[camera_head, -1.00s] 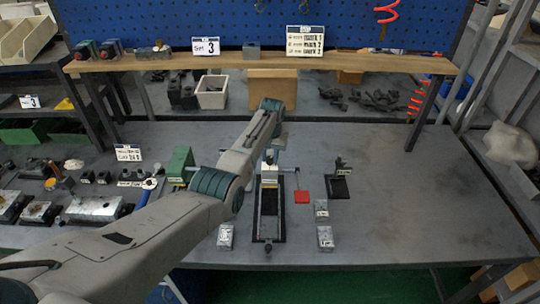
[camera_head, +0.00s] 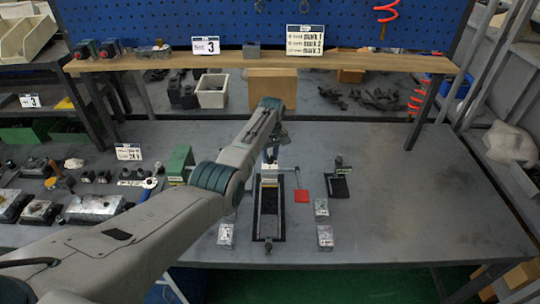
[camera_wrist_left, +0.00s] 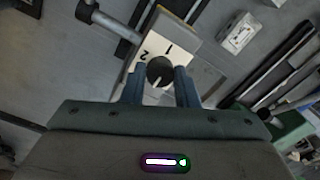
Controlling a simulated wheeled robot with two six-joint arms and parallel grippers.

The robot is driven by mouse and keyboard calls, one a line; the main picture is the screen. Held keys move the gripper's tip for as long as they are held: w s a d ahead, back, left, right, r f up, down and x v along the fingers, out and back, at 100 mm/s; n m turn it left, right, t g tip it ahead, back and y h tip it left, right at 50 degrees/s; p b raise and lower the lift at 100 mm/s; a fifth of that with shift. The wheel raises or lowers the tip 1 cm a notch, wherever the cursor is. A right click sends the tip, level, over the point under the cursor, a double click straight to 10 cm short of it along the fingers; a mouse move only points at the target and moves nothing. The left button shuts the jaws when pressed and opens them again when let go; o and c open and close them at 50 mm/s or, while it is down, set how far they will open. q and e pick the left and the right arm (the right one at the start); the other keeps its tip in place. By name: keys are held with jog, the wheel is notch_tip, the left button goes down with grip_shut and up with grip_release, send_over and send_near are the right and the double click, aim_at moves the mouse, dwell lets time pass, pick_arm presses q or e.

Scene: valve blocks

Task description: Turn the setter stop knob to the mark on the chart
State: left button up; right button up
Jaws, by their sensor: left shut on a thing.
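The setter (camera_head: 268,205) is a long dark-framed fixture with a pale block at its far end, near the middle of the table. My left gripper (camera_head: 272,158) is over that far end. In the left wrist view, its two fingers are shut on the dark round stop knob (camera_wrist_left: 160,71), one on each side. The knob sits on a white dial plate (camera_wrist_left: 174,46) with the numbers 1 and 2 visible; the rest of the dial is hidden by the knob and fingers. The stop chart (camera_head: 305,40) on the shelf lists mark 1, mark 2 and mark 3. My right gripper is not in view.
A sign (camera_head: 208,46) with a large 3 stands left on the shelf. A red piece (camera_head: 302,195) and a black stand (camera_head: 338,185) lie right of the setter. Small metal blocks (camera_head: 325,236) stand nearby. The table's right side is clear.

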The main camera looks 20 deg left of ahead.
aim_at(271, 157)
pick_arm(q)
jog(key=shift+w, duration=0.1)
dwell(0.4)
jog(key=o, duration=1)
notch_tip(271, 157, up, 11)
jog(key=b, duration=0.3)
jog(key=shift+b, duration=0.4)
jog(key=shift+d+f, duration=0.1)
